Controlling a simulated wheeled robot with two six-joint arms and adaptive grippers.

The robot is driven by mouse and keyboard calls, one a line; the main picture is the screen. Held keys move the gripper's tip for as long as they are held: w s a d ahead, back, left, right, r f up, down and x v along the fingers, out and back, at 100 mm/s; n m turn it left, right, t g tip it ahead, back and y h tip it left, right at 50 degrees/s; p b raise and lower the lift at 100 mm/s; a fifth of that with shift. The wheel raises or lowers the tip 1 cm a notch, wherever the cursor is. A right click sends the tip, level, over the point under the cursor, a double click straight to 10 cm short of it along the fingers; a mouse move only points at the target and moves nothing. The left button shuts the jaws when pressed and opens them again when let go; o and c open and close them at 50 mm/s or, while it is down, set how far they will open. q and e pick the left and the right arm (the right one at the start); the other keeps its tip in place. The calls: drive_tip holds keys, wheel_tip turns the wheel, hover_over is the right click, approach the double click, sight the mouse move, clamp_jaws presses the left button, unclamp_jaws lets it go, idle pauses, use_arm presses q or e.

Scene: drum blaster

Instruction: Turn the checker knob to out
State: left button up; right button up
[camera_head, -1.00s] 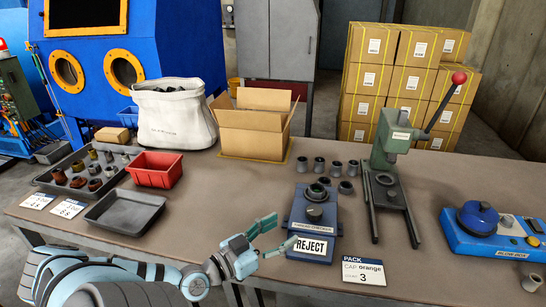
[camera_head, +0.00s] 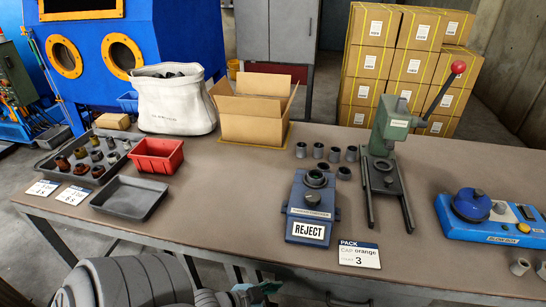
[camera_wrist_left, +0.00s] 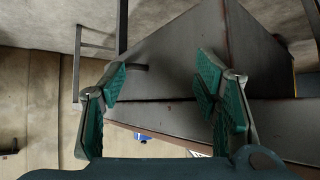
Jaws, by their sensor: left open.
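The checker (camera_head: 298,209) is a dark blue box near the front middle of the table, with a white REJECT sign on its front. Its dark round knob (camera_head: 313,197) sits on top, with a dark ring-shaped part just behind it; the pointing direction is too small to tell. My left gripper (camera_wrist_left: 165,78) is open and empty in the left wrist view, its teal pads apart. In the head view only a teal bit of it shows at the bottom edge, below the table's front edge and apart from the checker. My right gripper is not in view.
Several grey caps (camera_head: 318,150) stand behind the checker. A green lever press (camera_head: 388,130) is to its right, and a PACK card (camera_head: 359,255) lies front right. A blue blow box (camera_head: 485,232) sits far right. The table left of the checker is clear up to the grey tray (camera_head: 130,199).

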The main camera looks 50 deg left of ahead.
use_arm(q)
drive_tip(key=shift+s+a+f+n+g+y, duration=0.2)
drive_tip(key=shift+a+f, duration=0.15)
drive_tip(key=shift+f, duration=0.3)
drive_tip(key=shift+s+a+f+n+g+y, duration=0.1)
drive_tip(key=shift+s+a+f+y, duration=0.2)
drive_tip(key=shift+f, duration=0.35)
drive_tip(key=shift+w, duration=0.1)
